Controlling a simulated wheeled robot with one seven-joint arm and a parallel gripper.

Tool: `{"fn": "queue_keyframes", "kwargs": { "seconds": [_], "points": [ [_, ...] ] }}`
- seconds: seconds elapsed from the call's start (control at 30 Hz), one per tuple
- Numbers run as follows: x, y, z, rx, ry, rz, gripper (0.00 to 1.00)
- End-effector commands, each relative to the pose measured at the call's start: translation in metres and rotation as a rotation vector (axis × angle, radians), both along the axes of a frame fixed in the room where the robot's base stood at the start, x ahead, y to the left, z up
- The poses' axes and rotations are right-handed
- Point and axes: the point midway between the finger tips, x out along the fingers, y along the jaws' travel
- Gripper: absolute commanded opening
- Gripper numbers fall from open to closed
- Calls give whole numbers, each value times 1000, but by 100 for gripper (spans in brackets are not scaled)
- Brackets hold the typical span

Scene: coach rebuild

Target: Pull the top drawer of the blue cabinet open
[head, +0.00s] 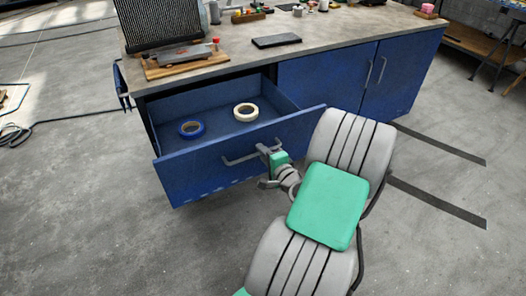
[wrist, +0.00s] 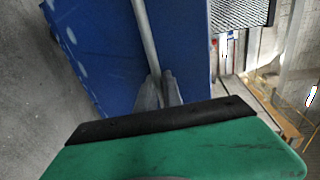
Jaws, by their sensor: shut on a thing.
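The blue cabinet (head: 330,82) stands under a worktop. Its top drawer (head: 192,172) is pulled well out, and its inside shows. A blue tape roll (head: 191,129) and a cream tape roll (head: 246,112) lie in the drawer. A grey bar handle (head: 238,159) runs across the drawer front. My gripper (head: 268,152) is shut on the handle near its right end. In the wrist view the fingers (wrist: 158,92) close around the handle bar (wrist: 144,35), with the blue drawer front (wrist: 105,50) behind it. The exact finger contact is partly hidden.
The worktop (head: 340,35) carries a dark finned block (head: 158,22), a wooden board (head: 186,62), a black flat pad (head: 276,41) and small items. Two shut doors with handles (head: 382,70) are right of the drawer. Floor (head: 90,220) in front is clear; dark strips (head: 440,205) lie at right.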

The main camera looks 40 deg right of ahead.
Motion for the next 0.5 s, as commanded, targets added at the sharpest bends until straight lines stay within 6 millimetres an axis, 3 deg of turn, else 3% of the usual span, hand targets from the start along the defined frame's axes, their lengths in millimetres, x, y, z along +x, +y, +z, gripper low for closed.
{"fn": "queue_keyframes", "kwargs": {
  "seconds": [0.1,0.13,0.23,0.5],
  "points": [
    [0,1,-1,3,0,2,0],
    [0,1,-1,3,0,2,12],
    [0,0,-1,3,0,2,20],
    [-3,0,0,2,1,-1,20]
  ]
}}
